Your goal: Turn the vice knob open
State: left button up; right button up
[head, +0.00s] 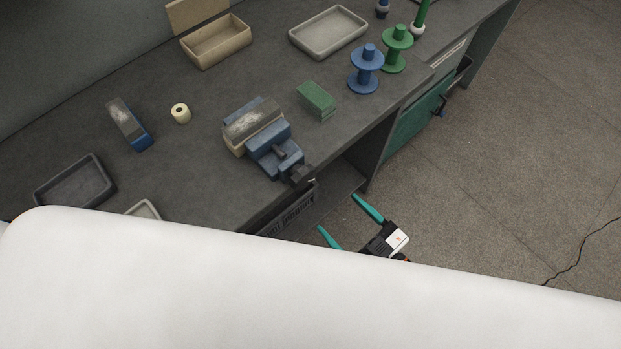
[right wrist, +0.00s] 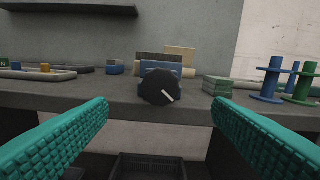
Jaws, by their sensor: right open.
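The blue vice (head: 270,140) with worn tan jaws stands at the front edge of the dark workbench. Its black knob (head: 301,177) sticks out past the bench edge toward me. In the right wrist view the round black knob (right wrist: 160,87) faces me, with a white mark pointing down to the right. My right gripper (head: 345,216) is open, with teal fingers pointing toward the bench, in front of and apart from the knob. In the right wrist view its fingers (right wrist: 160,115) lie either side of the knob, with nothing between them. My left gripper is not in view.
Green blocks (head: 316,100) lie right of the vice, with a blue spool (head: 366,69) and a green spool (head: 396,49) beyond. A tan box (head: 215,43), a pale tray (head: 329,32) and a dark tray (head: 75,184) are on the bench. Open floor lies at the right.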

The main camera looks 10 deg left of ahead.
aim_at(306, 181)
jog(key=p+x, duration=0.1)
jog(key=x, duration=0.9)
jog(key=shift+w+a+p, duration=0.1)
jog(key=shift+p, duration=0.25)
jog(key=c, duration=1)
